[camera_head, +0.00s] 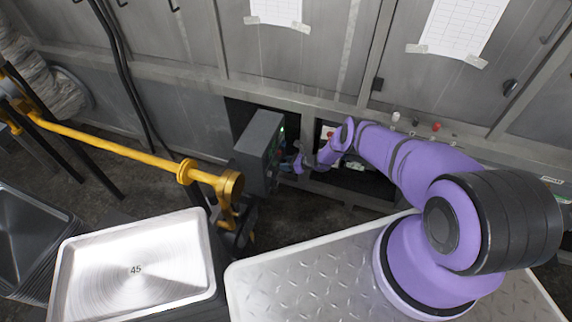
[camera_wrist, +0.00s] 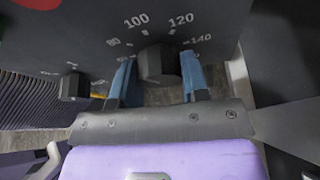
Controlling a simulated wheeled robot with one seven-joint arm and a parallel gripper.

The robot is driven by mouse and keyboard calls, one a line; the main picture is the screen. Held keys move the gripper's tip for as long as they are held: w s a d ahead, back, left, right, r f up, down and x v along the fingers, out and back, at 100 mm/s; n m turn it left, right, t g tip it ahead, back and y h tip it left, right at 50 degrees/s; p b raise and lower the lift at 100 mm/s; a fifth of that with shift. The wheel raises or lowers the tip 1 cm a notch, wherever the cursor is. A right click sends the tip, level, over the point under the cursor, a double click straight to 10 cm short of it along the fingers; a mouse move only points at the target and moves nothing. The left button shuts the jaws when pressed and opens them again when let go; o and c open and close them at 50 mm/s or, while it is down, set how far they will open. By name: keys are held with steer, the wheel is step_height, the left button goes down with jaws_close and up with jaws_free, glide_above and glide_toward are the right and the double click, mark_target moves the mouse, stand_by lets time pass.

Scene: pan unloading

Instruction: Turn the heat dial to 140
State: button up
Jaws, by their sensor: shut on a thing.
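The heat dial (camera_wrist: 158,68) is a dark faceted knob on a dark panel in the wrist view. White numbers 80, 100, 120 and 140 curve around its upper side, with 140 at its upper right. I cannot make out where its pointer stands. My gripper (camera_wrist: 159,60) has its two blue fingers on either side of the dial and is shut on it. In the head view, my gripper (camera_head: 299,164) reaches the face of the grey control box (camera_head: 257,148); the dial is too small to tell there.
A smaller dark knob (camera_wrist: 73,86) sits left of the dial, and part of a red button (camera_wrist: 38,3) shows above. A yellow bar (camera_head: 120,150) runs left of the control box. A metal tray (camera_head: 135,296) marked 45 lies at the lower left, beside a patterned metal top (camera_head: 300,285).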

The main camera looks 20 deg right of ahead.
stand_by(0.3)
steer(key=o, duration=0.9)
steer(key=shift+d, duration=0.15)
steer(key=v, duration=1)
steer(key=shift+s+d+r, duration=0.15)
steer(key=shift+s+d, duration=0.05)
